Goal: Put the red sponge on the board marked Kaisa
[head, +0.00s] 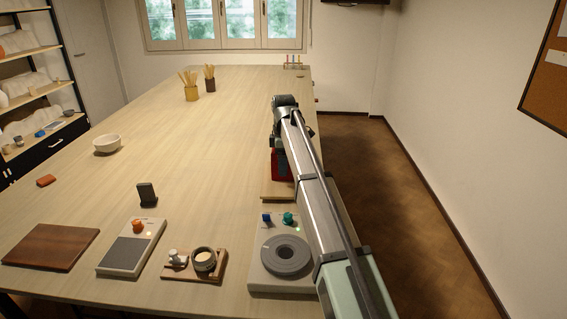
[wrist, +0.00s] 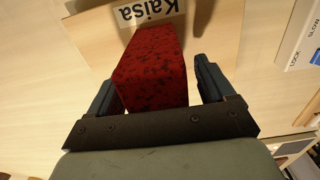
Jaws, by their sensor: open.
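The red sponge (wrist: 155,70), speckled dark, stands between the fingers of my gripper (wrist: 158,82) in the wrist view. My gripper is open, with a clear gap between the sponge and the right finger; the left finger is close beside it. The pale board (wrist: 215,45) marked Kaisa lies under the sponge, its label (wrist: 145,10) beyond the sponge's far end. In the head view the sponge (head: 280,165) shows as a red patch beside my arm, above the board's front edge (head: 276,197). Whether the sponge rests fully on the board is hard to tell.
A device with a grey disc (head: 284,256) stands just in front of the board. A white bowl (head: 107,144) stands left. The table's middle is clear.

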